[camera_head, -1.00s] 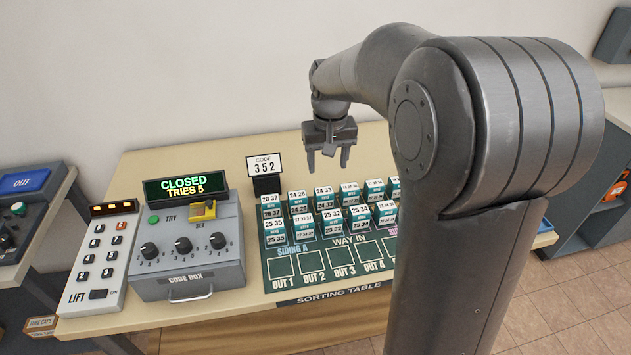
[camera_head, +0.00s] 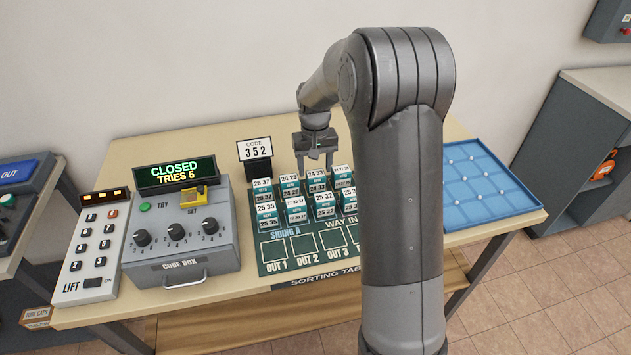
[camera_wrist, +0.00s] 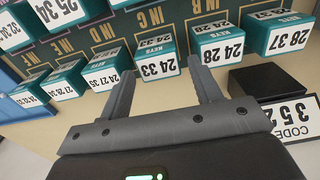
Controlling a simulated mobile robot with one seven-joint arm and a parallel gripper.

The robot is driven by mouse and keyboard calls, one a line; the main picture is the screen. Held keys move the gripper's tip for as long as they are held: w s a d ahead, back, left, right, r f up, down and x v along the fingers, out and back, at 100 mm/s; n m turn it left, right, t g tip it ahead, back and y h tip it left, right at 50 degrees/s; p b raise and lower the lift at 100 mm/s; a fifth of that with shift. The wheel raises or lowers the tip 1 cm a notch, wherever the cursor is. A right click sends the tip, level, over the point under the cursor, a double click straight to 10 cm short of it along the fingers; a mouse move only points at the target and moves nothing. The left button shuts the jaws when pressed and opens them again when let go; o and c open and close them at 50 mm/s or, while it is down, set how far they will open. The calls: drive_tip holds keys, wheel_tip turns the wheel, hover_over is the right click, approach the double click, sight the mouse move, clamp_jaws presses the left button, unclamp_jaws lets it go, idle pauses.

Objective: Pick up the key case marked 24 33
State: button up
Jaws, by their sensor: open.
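The key case marked 24 33 (camera_wrist: 157,65) is teal with a white label. In the wrist view it shows upside down, between the two open fingers of my gripper (camera_wrist: 160,57). In the head view my gripper (camera_head: 315,165) hangs over the back row of cases, just above a teal case (camera_head: 317,182) whose small label looks like 24 33. The gripper is open and empty. I cannot tell how far the fingers reach down beside the case.
Cases marked 24 28 (camera_wrist: 218,45) and 28 37 (camera_wrist: 278,35) stand to its right in the wrist view. A dark block with the code sign (camera_head: 256,149) stands behind the row. The code box (camera_head: 180,240) is to the left, a blue tray (camera_head: 484,195) to the right.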

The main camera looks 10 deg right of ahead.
sight(315, 173)
wheel_tip(315, 173, down, 5)
drive_tip(key=shift+d+r, duration=0.1)
drive_tip(key=shift+r, duration=0.1)
drive_tip(key=c, duration=0.8)
